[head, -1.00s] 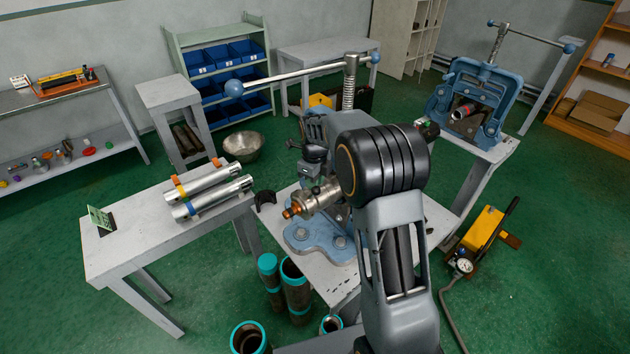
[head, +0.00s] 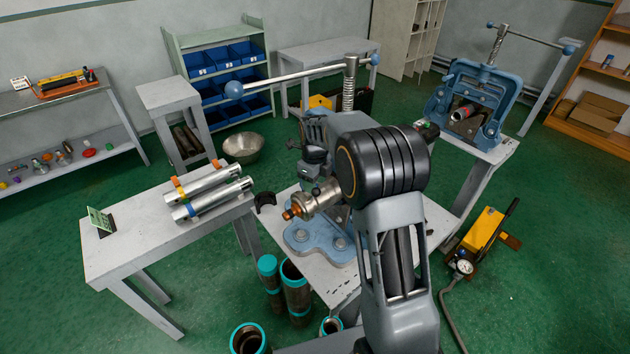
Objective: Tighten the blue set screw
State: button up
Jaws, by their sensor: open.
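My gripper (head: 313,160) is open, small and partly hidden behind my arm's large black joint. It is over the near blue pipe vise (head: 302,234), right of the cylinders and apart from them. A metal fitting with an orange end (head: 315,202) shows below it.
The vise's long handle (head: 300,76) spans above. A black curved piece (head: 265,202) lies by the vise. Open pipes (head: 296,285) stand on the floor in front. A second vise (head: 470,100) and yellow pump (head: 484,231) are at right.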

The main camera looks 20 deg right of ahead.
jog(key=shift+r, duration=0.1)
jog(key=shift+r+b, duration=0.35)
jog(key=shift+r, duration=3.35)
